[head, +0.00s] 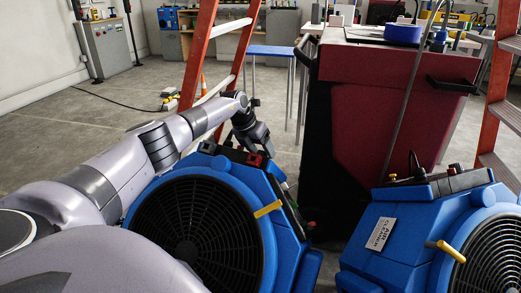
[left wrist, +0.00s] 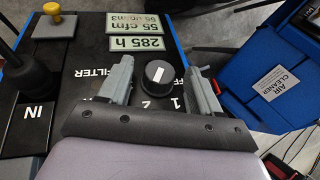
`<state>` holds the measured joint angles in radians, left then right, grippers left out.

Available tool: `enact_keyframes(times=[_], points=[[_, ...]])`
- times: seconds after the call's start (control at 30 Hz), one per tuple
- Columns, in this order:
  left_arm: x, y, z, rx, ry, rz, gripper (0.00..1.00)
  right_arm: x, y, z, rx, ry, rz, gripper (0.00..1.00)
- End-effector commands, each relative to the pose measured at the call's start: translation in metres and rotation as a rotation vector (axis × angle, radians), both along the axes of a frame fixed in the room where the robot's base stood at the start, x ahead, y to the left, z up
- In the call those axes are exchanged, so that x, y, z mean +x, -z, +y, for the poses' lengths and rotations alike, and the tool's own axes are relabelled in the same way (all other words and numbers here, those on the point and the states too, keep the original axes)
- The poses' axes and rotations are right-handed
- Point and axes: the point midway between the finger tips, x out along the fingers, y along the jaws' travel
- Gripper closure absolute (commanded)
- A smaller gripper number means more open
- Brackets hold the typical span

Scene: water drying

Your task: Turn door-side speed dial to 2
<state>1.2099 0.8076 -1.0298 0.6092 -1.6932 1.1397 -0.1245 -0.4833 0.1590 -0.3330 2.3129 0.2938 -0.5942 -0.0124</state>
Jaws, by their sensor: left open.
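The speed dial (left wrist: 158,75) is a round black knob with a white mark on a black panel in the left wrist view. The figures 1 and 2 stand beside it on the side towards my gripper, and part of "OFF" shows at its right. My left gripper (left wrist: 161,68) is open, with one finger on each side of the dial; I cannot tell if they touch it. In the head view my left gripper (head: 250,132) is at the far top edge of the left blue machine (head: 222,172); the dial is hidden there. My right gripper is not in view.
Reading plates (left wrist: 140,34) and a yellow knob (left wrist: 52,10) are on the same panel. A second blue machine (head: 375,215) with an "AIR CLEANER" label stands at right. A dark red cabinet (head: 390,110) and an orange ladder (head: 200,55) stand behind. Open floor lies back left.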

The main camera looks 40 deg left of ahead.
Motion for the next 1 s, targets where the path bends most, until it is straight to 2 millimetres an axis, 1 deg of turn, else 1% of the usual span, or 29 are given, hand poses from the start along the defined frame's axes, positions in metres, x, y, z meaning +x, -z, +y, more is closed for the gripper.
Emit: enact_keyframes(times=[0.17,0.3,0.5,0.6,0.73,1.0], points=[[-0.005,-0.014,0.002,0.001,0.000,-0.001,0.36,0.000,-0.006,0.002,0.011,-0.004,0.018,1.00],[-0.013,-0.031,0.005,0.002,0.000,-0.001,0.36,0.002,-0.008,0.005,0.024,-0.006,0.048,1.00],[-0.024,-0.053,0.008,0.001,0.000,0.000,0.36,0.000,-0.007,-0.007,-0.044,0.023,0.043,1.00],[-0.028,-0.060,0.008,0.000,0.000,0.001,0.36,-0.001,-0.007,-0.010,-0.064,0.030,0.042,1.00],[-0.030,-0.064,0.009,0.000,0.000,0.001,0.36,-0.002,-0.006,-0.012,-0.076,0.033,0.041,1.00],[-0.030,-0.064,0.008,-0.001,-0.001,0.001,0.36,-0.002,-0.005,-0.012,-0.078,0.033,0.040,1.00]])
